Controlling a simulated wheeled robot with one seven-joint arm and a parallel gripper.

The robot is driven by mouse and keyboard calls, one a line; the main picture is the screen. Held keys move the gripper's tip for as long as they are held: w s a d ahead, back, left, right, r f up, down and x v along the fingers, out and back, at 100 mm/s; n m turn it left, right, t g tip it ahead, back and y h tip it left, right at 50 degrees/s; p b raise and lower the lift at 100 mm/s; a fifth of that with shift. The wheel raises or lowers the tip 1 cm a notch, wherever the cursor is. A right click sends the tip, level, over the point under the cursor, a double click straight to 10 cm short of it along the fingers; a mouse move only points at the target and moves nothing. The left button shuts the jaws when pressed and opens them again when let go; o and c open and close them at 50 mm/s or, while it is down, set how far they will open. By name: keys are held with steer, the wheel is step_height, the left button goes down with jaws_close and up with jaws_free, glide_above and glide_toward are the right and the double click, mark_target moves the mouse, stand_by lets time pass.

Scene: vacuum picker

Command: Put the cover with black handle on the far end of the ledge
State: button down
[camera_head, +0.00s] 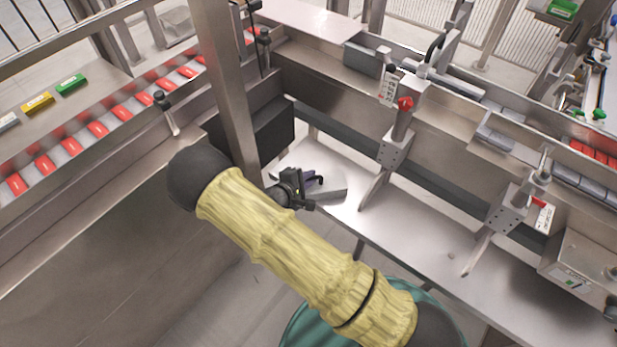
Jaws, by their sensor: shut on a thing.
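The cover (329,192) is a flat grey metal plate with a small black handle (317,180) on top. It is at the far left end of the long metal ledge (405,235). My gripper (306,188) is shut on the cover at its handle. My yellow-sleeved arm reaches in from the lower right, and the black wrist hides the cover's near left part. I cannot tell whether the cover rests on the ledge or is held just above it.
A steel post (226,90) stands close behind my wrist. A dark box (268,135) is beyond the gripper. A conveyor with red packs (98,128) runs at left. The ledge's middle is mostly clear.

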steer(key=shift+f, duration=0.15)
steer(key=c, duration=1.5)
jaws_free()
steer(key=shift+s, duration=0.1)
steer(key=b+v, duration=0.1)
steer(key=v, duration=1.1)
steer(key=shift+r, duration=0.2)
